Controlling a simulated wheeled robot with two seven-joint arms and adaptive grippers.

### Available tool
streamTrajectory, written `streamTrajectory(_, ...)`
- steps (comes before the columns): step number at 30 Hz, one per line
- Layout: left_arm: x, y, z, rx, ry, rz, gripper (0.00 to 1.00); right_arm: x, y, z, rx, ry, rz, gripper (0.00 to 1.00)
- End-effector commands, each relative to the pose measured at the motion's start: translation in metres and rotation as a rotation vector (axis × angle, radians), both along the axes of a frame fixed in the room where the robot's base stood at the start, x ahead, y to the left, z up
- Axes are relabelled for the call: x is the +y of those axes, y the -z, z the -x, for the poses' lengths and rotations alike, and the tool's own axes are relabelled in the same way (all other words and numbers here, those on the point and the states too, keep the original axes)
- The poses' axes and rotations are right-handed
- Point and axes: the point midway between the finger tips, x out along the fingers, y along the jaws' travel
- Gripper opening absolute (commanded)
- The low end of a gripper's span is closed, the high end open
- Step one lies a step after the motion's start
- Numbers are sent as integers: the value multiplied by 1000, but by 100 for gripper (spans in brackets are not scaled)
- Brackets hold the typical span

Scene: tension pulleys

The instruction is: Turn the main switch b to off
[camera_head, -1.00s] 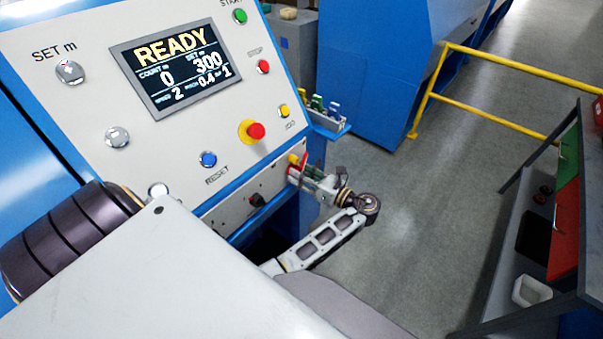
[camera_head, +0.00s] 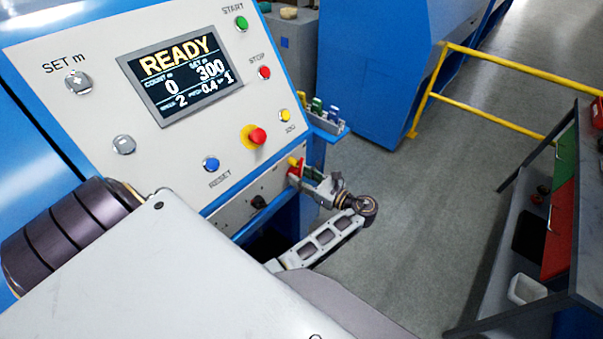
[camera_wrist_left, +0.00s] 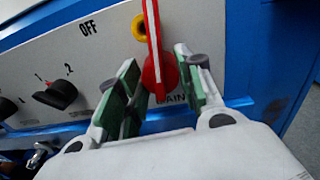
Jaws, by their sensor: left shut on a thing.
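The main switch is a red rotary handle with a white stripe (camera_wrist_left: 153,45), mounted on the pale panel with a yellow part behind it. In the left wrist view it stands nearly upright, and the "OFF" label (camera_wrist_left: 88,28) is to its upper left. My left gripper (camera_wrist_left: 160,78) is shut on the handle's lower part, with a green-padded finger on each side. In the head view my left gripper (camera_head: 312,186) is at the right end of the lower panel and partly hides the red handle (camera_head: 298,168). My right gripper is not in view.
A black selector knob (camera_wrist_left: 58,95) sits left of the switch. Above are the screen reading READY (camera_head: 180,75), the red emergency button (camera_head: 257,136) and the blue reset button (camera_head: 211,164). A blue holder (camera_head: 330,125) juts out nearby. A yellow railing (camera_head: 490,115) and open floor lie right.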

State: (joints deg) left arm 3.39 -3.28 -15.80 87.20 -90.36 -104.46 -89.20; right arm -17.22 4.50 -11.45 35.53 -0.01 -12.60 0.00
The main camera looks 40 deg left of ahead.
Motion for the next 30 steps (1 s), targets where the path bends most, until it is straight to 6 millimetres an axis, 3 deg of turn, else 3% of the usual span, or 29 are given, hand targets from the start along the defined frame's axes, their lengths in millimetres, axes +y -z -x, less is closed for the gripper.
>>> streamTrajectory(10,1,-1,0,-4,0,-2,0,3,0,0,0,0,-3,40)
streamTrajectory(11,1,-1,0,-4,0,-2,40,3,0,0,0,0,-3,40)
streamTrajectory(15,0,-1,0,-3,0,-1,58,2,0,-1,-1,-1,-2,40)
streamTrajectory(30,0,-5,0,-3,0,0,58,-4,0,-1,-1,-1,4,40)
